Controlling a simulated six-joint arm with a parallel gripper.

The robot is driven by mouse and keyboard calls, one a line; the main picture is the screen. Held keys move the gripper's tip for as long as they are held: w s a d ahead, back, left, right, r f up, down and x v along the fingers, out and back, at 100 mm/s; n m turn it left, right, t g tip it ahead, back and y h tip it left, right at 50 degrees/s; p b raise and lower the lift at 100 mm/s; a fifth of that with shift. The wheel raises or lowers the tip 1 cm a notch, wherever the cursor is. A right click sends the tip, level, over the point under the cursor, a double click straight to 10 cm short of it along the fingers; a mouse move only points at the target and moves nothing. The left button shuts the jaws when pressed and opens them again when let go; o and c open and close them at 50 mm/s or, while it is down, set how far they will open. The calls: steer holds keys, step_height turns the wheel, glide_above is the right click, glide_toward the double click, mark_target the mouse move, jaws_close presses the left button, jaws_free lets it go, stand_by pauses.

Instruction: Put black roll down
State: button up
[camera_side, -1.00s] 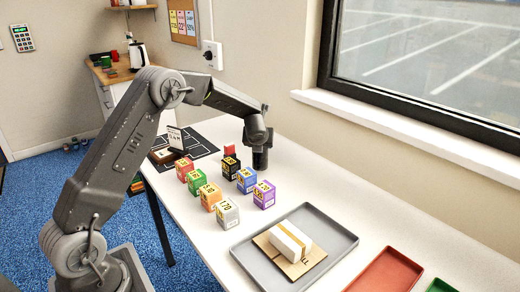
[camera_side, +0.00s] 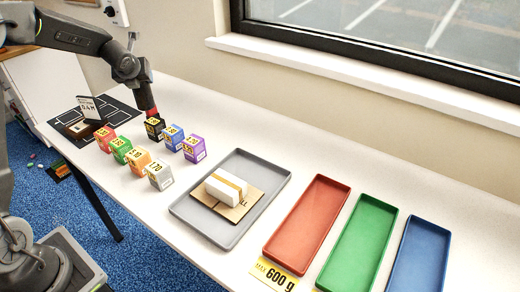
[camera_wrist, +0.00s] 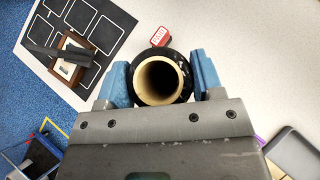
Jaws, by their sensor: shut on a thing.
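The black roll (camera_wrist: 160,101) stands end-on in the wrist view, a black ring around a hollow tan core. My gripper (camera_wrist: 161,78) is shut on it, one blue finger on each side. In the side view my gripper (camera_side: 142,84) is at the upper left, pointing down, with the dark roll (camera_side: 146,97) at its end. A red block (camera_side: 152,112) shows just under it, behind the cartons; it reads PAID in the wrist view (camera_wrist: 160,37). Whether the roll touches the table cannot be told.
Several coloured numbered cartons (camera_side: 138,160) stand close by. A grey tray (camera_side: 268,197) holds a white block; red (camera_side: 312,220), green (camera_side: 362,240) and blue (camera_side: 420,255) trays lie right.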

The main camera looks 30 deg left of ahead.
steer(key=w+d+r+m+t+h, duration=0.1)
steer(key=w+d+m+h, duration=0.2)
steer(key=d, duration=2.6)
steer(key=s+d+r+m+t, duration=0.1)
steer(key=s+d, duration=0.2)
steer(key=d, duration=0.6)
steer(key=s+d+r, duration=0.1)
steer(key=s+d, duration=0.1)
steer(key=d, duration=0.8)
steer(key=s+d+f, duration=0.1)
steer(key=d+f, duration=1)
steer(key=shift+d, duration=0.2)
steer(key=shift+f+m, duration=0.1)
steer(key=shift+m, duration=0.2)
steer(key=shift+f, duration=0.25)
steer(key=o, duration=1.1)
steer(key=shift+c, duration=0.2)
